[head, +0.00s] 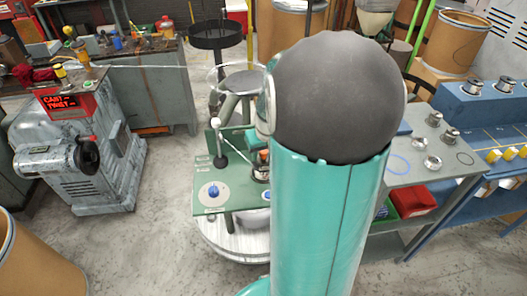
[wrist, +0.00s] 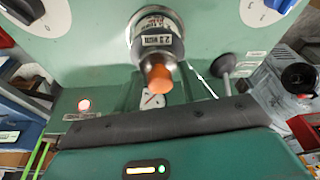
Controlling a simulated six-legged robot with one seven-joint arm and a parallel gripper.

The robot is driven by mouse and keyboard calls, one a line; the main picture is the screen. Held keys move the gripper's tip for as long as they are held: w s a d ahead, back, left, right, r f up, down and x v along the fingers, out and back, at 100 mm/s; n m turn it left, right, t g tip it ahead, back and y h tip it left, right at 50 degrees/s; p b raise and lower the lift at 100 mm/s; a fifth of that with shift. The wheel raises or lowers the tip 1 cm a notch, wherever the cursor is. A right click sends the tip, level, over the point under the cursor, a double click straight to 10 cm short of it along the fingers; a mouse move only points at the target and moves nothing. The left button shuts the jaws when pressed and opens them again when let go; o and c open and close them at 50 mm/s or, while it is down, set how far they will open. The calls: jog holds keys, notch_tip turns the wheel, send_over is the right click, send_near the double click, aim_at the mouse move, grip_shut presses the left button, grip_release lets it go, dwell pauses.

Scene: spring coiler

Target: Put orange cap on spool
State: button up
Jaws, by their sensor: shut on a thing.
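The orange cap (wrist: 159,75) shows in the middle of the wrist view, just beyond my gripper (wrist: 158,92). My gripper is shut, apparently on the cap; its fingertips are hard to make out behind the dark padded bar. The spool (wrist: 156,38), a dark cylinder with a silver rim and a printed label, is directly behind the cap and in line with it. I cannot tell whether cap and spool touch. In the head view my teal arm hides my gripper, and a small orange and dark part (head: 262,174) shows at its left edge.
The green coiler machine (head: 225,198) with a blue knob stands left of my arm. A grey bench (head: 430,172) with metal pieces and a red bin (head: 412,200) are at the right. A grey machine with a red display (head: 72,103) stands left. Open floor lies between.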

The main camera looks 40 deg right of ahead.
jog(key=shift+f, duration=0.5)
jog(key=shift+f, duration=0.1)
jog(key=o, duration=1.2)
jog(key=shift+c, duration=0.2)
jog(key=v, duration=1.3)
jog(key=s+a+r+n+t, duration=0.1)
jog(key=s+a, duration=0.1)
jog(key=a, duration=0.6)
jog(key=s+a+r+n, duration=0.1)
jog(key=s+a+n, duration=0.1)
jog(key=a, duration=0.7)
jog(key=s+a+r+n+t+y, duration=0.1)
jog(key=s+a+r, duration=0.1)
jog(key=a, duration=0.6)
jog(key=shift+s+a+n+t, duration=0.3)
jog(key=shift+s+a, duration=0.05)
jog(key=shift+s, duration=0.3)
